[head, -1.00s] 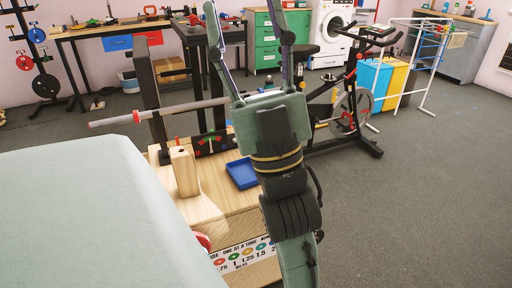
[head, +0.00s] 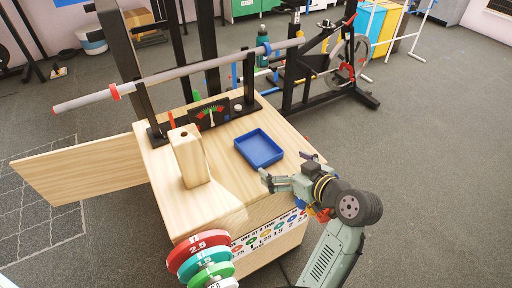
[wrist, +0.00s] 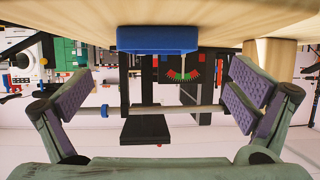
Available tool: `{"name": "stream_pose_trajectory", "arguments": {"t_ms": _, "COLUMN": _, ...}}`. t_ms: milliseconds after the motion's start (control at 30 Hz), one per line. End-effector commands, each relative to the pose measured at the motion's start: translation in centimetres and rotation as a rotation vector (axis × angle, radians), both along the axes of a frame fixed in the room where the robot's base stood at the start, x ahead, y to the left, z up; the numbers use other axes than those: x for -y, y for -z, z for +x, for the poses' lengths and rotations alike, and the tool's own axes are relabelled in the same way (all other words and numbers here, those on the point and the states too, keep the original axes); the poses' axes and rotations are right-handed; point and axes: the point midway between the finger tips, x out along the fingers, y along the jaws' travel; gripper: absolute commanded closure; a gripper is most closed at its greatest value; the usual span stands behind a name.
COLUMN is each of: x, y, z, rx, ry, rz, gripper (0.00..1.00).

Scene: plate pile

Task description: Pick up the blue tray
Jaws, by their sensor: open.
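The blue tray (head: 258,149) is a shallow, square, empty tray lying flat on the wooden bench top. In the wrist view, which is upside down, the tray (wrist: 157,40) shows edge-on at the top, between and beyond the fingers. My gripper (head: 286,168) is in front and to the right of the tray, low by the bench's right edge. Its two fingers are wide apart with nothing between them in the wrist view (wrist: 158,95). The fingers do not hold the tray.
A wooden block (head: 190,158) stands left of the tray. A dial panel (head: 210,115) and a long grey bar (head: 180,76) on black posts are behind it. Weight plates (head: 200,255) hang at the bench's front left. An exercise bike (head: 345,65) stands beyond.

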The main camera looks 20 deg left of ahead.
Motion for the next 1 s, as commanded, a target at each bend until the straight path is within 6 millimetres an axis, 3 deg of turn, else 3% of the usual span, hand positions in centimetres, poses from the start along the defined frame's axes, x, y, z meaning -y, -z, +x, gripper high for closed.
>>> {"name": "stream_pose_trajectory", "arguments": {"t_ms": 600, "x": -5.6, "y": 2.6, "z": 4.1, "rx": -0.001, "ry": -0.001, "rz": 0.002, "gripper": 0.00}}
{"name": "stream_pose_trajectory", "arguments": {"t_ms": 900, "x": -6.1, "y": 2.8, "z": 4.4, "rx": 0.001, "ry": 0.001, "rz": 0.001, "gripper": 0.00}}
{"name": "stream_pose_trajectory", "arguments": {"t_ms": 1000, "x": -6.0, "y": 2.8, "z": 4.4, "rx": 0.001, "ry": 0.001, "rz": 0.001, "gripper": 0.06}}
